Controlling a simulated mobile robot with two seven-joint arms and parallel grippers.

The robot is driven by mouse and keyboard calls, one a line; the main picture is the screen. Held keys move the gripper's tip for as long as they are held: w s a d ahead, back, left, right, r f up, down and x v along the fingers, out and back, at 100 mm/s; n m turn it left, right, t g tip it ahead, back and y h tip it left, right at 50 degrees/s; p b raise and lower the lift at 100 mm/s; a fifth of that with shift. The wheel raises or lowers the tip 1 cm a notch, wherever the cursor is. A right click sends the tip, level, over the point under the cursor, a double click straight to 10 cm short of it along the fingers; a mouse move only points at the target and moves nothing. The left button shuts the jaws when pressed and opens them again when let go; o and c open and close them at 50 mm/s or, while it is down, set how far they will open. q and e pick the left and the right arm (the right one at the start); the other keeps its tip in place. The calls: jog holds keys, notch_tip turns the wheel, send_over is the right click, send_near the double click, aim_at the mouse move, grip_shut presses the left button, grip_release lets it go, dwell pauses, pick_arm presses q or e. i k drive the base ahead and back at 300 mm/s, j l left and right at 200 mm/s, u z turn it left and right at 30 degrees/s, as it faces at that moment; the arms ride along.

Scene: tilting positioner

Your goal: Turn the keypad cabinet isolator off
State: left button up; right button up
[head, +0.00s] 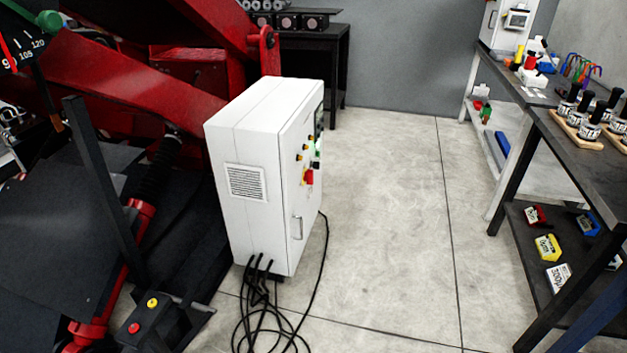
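A white control cabinet (246,130) stands in the middle of the view, with its door turned to the right and seen at a steep angle. On the door is a red and yellow isolator switch (309,177); its exact handle position is too small to tell. Above it are small yellow-black knobs, a lit green light (312,144) and a dark panel near the top that I see only edge-on. A door handle (297,228) is lower down. Neither of my grippers shows in the head view.
The red tilting machine (150,95) fills the left. Black cables (262,318) lie coiled on the floor before the cabinet. Open floor (390,220) lies right of the cabinet. Dark benches (560,140) with tools line the right. A pedestal with red and yellow buttons (150,318) stands front left.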

aim_at(308, 176)
jog(key=i+u, duration=0.1)
jog(key=u, duration=0.25)
jog(key=i+l+u, duration=0.1)
jog(key=u, duration=0.2)
jog(key=i+l+u, duration=0.45)
jog(key=i+l, duration=0.15)
jog(key=l, duration=0.25)
jog(key=i+l, duration=0.15)
jog(key=l, duration=0.15)
jog(key=i+l+u, duration=0.1)
jog(key=i+l, duration=0.25)
jog(key=l, duration=0.2)
